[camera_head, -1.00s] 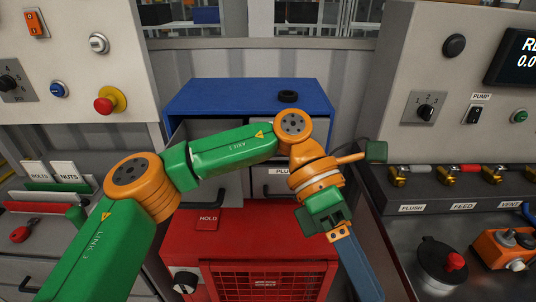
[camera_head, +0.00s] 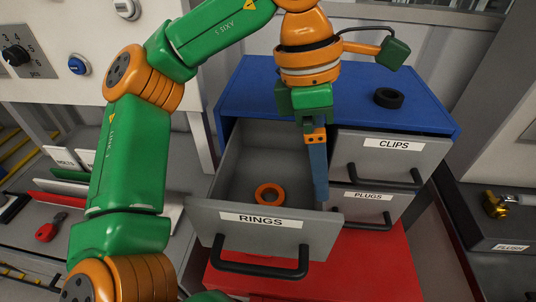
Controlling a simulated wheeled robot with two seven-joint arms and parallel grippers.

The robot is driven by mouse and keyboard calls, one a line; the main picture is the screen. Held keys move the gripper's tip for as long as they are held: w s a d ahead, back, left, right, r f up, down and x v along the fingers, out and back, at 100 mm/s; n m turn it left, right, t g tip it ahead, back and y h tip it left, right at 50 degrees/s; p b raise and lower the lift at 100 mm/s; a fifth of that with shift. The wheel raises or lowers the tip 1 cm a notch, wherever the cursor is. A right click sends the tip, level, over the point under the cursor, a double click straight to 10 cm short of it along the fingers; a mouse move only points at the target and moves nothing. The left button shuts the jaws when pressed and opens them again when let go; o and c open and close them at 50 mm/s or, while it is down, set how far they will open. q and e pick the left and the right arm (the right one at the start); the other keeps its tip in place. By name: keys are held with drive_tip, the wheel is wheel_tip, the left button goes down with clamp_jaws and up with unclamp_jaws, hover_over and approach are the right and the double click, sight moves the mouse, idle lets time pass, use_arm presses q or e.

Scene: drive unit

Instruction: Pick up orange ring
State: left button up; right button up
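The orange ring (camera_head: 269,204) lies on the floor of the open top-left drawer, behind the front panel labelled RINGS (camera_head: 262,220). My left gripper (camera_head: 319,192) points down at the right part of this drawer, to the right of the ring and apart from it. Its blue fingers overlap edge-on, so I cannot tell whether they are open or shut. No thing shows between them. My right gripper is not in view.
The drawers sit in a blue cabinet (camera_head: 300,85) with a black ring (camera_head: 388,97) on top. Shut drawers labelled CLIPS (camera_head: 394,144) and PLUGS (camera_head: 362,196) are to the right. A red unit (camera_head: 365,265) stands below. The RINGS drawer has a black handle (camera_head: 262,268).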

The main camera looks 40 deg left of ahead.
sight(272, 195)
use_arm(q)
drive_tip(key=s+a+y, duration=0.1)
drive_tip(key=a, duration=0.1)
drive_tip(key=s+a+f+y, duration=0.1)
drive_tip(key=s+a+f, duration=0.1)
drive_tip(key=s+a, duration=0.1)
drive_tip(key=shift+a+g+y+b, duration=0.3)
drive_tip(key=shift+g+y+b, duration=0.1)
drive_tip(key=f, duration=0.2)
drive_tip(key=f+b, duration=0.1)
drive_tip(key=f, duration=0.1)
drive_tip(key=w+f, duration=0.1)
drive_tip(key=f, duration=0.1)
drive_tip(key=shift+w+a+f, duration=0.1)
drive_tip(key=shift+a+f, duration=0.05)
drive_tip(key=shift+f, duration=0.25)
drive_tip(key=shift+c, duration=0.7)
drive_tip(key=c, duration=1.3)
